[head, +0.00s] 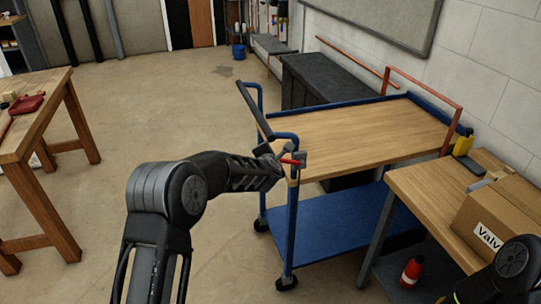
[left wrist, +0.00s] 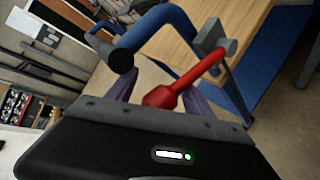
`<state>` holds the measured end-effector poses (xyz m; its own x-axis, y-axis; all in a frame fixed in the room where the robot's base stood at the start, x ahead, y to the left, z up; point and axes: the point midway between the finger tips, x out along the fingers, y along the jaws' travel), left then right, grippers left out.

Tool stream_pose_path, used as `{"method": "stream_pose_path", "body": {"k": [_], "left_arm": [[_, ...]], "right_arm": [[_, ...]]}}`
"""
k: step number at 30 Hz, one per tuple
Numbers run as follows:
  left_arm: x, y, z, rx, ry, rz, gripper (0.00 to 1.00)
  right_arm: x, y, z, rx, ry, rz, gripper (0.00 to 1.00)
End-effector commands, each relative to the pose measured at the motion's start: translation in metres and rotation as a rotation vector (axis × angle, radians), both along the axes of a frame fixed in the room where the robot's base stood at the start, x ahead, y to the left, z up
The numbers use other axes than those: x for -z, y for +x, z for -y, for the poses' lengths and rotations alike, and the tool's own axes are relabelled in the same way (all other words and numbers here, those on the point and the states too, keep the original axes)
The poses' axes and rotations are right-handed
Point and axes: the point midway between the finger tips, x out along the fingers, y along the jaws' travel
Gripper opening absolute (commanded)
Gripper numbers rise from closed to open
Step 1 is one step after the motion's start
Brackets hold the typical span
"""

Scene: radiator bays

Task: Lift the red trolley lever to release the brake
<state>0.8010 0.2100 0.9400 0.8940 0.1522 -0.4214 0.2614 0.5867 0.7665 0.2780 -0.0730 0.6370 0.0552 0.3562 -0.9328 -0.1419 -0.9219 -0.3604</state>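The red trolley lever (head: 291,162) sticks out from a grey bracket at the near corner of the blue-framed trolley (head: 370,140), below its dark push handle. In the left wrist view, the lever (left wrist: 190,83) runs from the grey bracket (left wrist: 212,40) down to a thick red end. My left gripper (head: 282,157) is at the lever in the head view. Its fingers (left wrist: 160,95) are spread apart in the wrist view, with the lever's thick end between them and its shaft crossing in front of the right finger. I cannot tell whether they touch. My right gripper is out of view.
A workbench (head: 430,190) with a cardboard box (head: 495,222) stands close at the right, with a red bottle (head: 411,271) below it. A wooden table (head: 40,120) is at the left. A dark chest (head: 325,80) stands behind the trolley. Floor between is clear.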

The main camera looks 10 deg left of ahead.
Motion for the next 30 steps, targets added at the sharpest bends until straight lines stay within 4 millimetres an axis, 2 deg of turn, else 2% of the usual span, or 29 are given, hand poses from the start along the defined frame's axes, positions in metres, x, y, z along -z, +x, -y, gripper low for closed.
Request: {"method": "stream_pose_path", "body": {"k": [8, 21, 30], "left_arm": [[-0.003, -0.005, 0.001, 0.000, -0.001, 0.002, 0.59], [-0.029, -0.061, 0.012, 0.002, -0.002, 0.002, 0.59], [-0.033, -0.069, 0.013, 0.001, -0.001, 0.000, 0.59]], "right_arm": [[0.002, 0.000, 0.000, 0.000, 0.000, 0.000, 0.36], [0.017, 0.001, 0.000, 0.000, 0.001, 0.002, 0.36], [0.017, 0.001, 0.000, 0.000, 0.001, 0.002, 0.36]]}}
